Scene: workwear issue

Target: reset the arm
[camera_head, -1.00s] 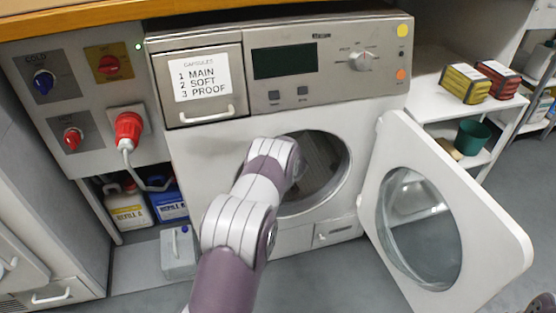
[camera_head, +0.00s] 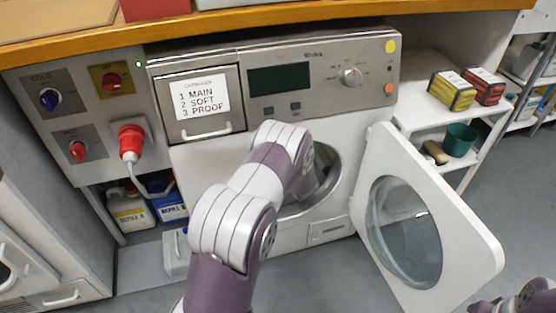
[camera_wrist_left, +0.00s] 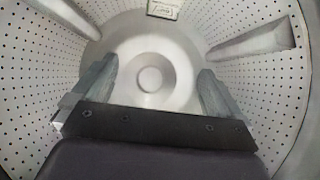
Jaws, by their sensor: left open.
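My left arm (camera_head: 240,205) reaches from the bottom of the head view into the open door hole of the white washing machine (camera_head: 205,165). Its gripper is hidden there by the arm. In the left wrist view my left gripper (camera_wrist_left: 155,85) is inside the perforated drum (camera_wrist_left: 265,90), fingers apart and nothing between them. The drum's round back plate (camera_wrist_left: 150,52) shows beyond the fingers. A small label (camera_wrist_left: 165,9) is at the top of the drum. A purple part of my right arm (camera_head: 520,298) shows at the bottom right corner; its gripper is out of view.
The washer door (camera_head: 465,225) stands wide open to the right of the arm. A red plug (camera_head: 131,140) and valve panel are on the left. Refill jugs (camera_head: 128,210) stand below. A shelf at right holds boxes (camera_head: 452,90) and a green pot (camera_head: 459,140).

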